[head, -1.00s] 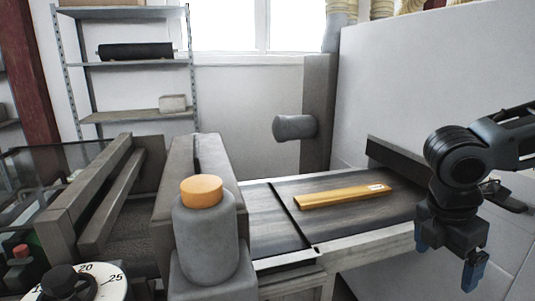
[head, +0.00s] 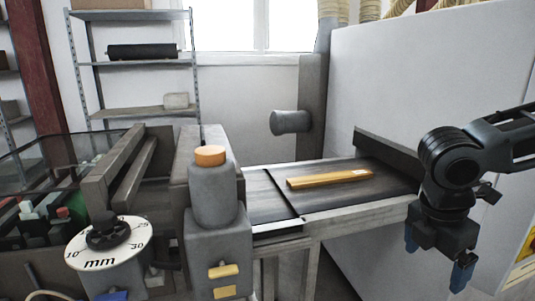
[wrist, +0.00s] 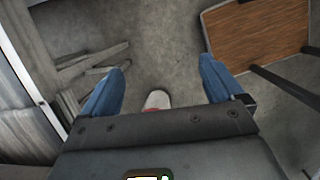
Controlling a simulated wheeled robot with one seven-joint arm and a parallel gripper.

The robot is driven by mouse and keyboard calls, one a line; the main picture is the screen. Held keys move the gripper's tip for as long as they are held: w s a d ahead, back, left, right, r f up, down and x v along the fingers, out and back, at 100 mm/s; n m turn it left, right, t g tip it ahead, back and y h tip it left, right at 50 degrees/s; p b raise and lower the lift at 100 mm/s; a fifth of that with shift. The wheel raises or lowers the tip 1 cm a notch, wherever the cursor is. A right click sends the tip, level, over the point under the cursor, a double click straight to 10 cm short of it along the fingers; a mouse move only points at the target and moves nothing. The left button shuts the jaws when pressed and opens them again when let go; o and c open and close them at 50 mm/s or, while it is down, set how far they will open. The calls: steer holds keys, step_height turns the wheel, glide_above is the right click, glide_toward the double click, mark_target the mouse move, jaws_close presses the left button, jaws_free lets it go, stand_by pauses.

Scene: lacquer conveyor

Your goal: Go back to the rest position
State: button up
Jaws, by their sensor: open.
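My gripper (head: 434,259) hangs at the right in the head view, pointing down beside the front edge of the conveyor. Its two blue fingers stand apart with nothing between them. In the wrist view the open gripper (wrist: 160,85) is above the grey floor, and a small white-and-red object lies below, between the fingers. A yellow-orange wooden strip (head: 330,179) with a small white label lies flat on the dark conveyor belt (head: 365,194), apart from the gripper.
A grey machine post with an orange cap (head: 209,155) stands left of the belt, near a dial marked mm (head: 108,243). Metal shelves (head: 135,118) stand at the back left. In the wrist view, wood pieces (wrist: 90,70) and a brown wooden panel (wrist: 255,45) show below.

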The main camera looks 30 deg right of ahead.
steer(key=w+a+r+n+t+y, duration=0.1)
steer(key=w+a+t+y, duration=0.2)
steer(key=a, duration=0.6)
steer(key=w+a+r+t+y, duration=0.1)
steer(key=w+a+r+y, duration=0.1)
steer(key=w+a, duration=0.55)
steer(key=w+a+r+n+t+y, duration=0.1)
steer(key=w+a+t+y, duration=0.15)
steer(key=a, duration=0.85)
steer(key=w+a+r+m+t+y, duration=0.2)
steer(key=a+r+m+t+y, duration=0.3)
steer(key=a+r+t+y, duration=0.8)
steer(key=s+d+f+m+h, duration=0.4)
steer(key=s+f+m+h, duration=0.2)
steer(key=f+m+h, duration=0.25)
steer(key=s+d+f+m+h, duration=0.4)
steer(key=s+f+m+h, duration=0.3)
steer(key=m+h, duration=0.2)
steer(key=s+d+f+n+g, duration=0.1)
steer(key=s+d+f, duration=0.1)
steer(key=s, duration=0.5)
steer(key=s+d+f+n+g, duration=0.2)
steer(key=s+d+f, duration=0.1)
steer(key=s, duration=0.4)
steer(key=s+d+f+n+g, duration=0.1)
steer(key=s+d+f+n, duration=0.1)
steer(key=s, duration=0.6)
steer(key=shift+d+f, duration=0.5)
steer(key=shift+f, duration=0.2)
